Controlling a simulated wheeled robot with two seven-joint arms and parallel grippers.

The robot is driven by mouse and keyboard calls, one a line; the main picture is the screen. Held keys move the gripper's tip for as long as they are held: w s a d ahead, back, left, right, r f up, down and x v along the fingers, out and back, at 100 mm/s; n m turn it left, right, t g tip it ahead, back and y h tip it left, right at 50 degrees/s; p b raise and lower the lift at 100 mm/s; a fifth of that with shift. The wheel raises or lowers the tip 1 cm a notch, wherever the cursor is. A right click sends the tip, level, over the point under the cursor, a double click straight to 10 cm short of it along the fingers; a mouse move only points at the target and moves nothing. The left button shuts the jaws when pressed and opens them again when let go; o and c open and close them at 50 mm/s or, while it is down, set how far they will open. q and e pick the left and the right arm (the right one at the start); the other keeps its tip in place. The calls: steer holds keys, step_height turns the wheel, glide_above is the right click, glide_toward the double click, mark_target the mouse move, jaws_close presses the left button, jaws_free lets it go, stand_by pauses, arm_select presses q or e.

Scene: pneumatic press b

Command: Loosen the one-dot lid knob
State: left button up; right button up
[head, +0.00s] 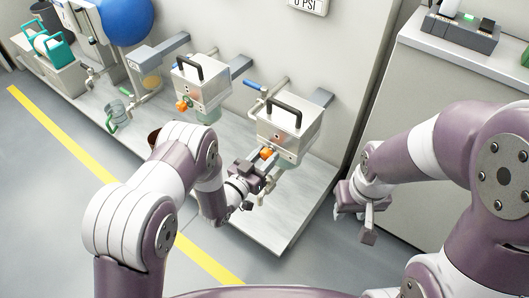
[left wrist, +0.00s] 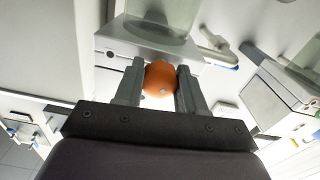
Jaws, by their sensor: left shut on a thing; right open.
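The orange lid knob (head: 267,153) sits on the front of the nearer metal box (head: 291,128), which has a black handle on its lid. My left gripper (head: 263,162) is shut on this knob. In the left wrist view the orange knob (left wrist: 160,78) lies between the two fingers of my left gripper (left wrist: 160,88), with a small light mark on its face. I cannot tell the dot count for certain. A second metal box (head: 203,88) with an orange knob (head: 183,105) stands further left. My right gripper (head: 361,212) is open and empty at the right, away from the boxes.
The boxes are mounted above a grey platform (head: 277,222). A blue-handled valve (head: 252,86) is beside the nearer box. A green-handled jug (head: 115,115) and a blue sphere (head: 124,20) are at the left. A cabinet (head: 433,80) stands at the right.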

arm_select(q)
steer(key=n+p, duration=0.1)
steer(key=n, duration=0.2)
steer(key=shift+n+p, duration=0.3)
steer(key=shift+d+n+p, duration=0.1)
steer(key=shift+n+p, duration=0.55)
steer(key=shift+n, duration=1.15)
steer(key=o, duration=1.1)
steer(key=shift+c, duration=0.2)
